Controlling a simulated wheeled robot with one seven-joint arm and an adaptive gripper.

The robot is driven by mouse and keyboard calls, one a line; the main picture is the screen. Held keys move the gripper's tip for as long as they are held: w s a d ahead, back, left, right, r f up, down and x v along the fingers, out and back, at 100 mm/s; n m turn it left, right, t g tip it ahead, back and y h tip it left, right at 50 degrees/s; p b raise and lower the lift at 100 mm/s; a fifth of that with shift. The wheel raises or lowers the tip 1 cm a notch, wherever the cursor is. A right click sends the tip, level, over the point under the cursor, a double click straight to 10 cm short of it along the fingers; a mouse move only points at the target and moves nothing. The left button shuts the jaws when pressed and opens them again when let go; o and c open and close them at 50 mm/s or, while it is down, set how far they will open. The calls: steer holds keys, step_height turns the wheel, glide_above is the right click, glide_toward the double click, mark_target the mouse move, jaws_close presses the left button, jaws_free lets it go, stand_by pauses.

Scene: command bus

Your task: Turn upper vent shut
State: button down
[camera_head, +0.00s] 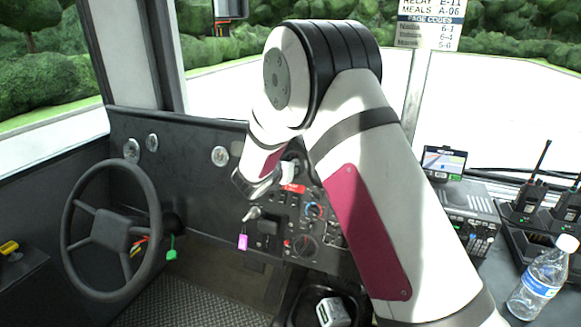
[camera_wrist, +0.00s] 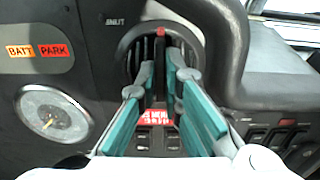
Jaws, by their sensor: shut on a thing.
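The upper vent (camera_wrist: 133,48) is a dark round slatted outlet in the dash, with a red tab (camera_wrist: 160,32) at its top. A white label (camera_wrist: 115,21) beside it at upper left seems to read "SHUT". My gripper (camera_wrist: 161,68) has its teal fingers at the vent's front, closed in on a narrow part of it below the red tab. The fingers hide the gripped part and much of the slats. In the head view my gripper (camera_head: 256,184) is at the dash, and my arm hides the vent.
A gauge (camera_wrist: 52,117) and BATT and PARK labels (camera_wrist: 40,51) are left of the vent. A dark dash housing (camera_wrist: 275,85) juts out at right. The steering wheel (camera_head: 112,230) is at left. A bottle (camera_head: 543,280) and radios (camera_head: 528,198) stand at right.

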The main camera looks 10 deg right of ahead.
steer(key=n+p, duration=0.1)
steer(key=n, duration=0.2)
steer(key=shift+n, duration=0.3)
steer(key=shift+n+p, duration=0.6)
steer(key=shift+n, duration=0.9)
steer(key=c, duration=1.7)
jaws_free()
steer(key=v, duration=1.2)
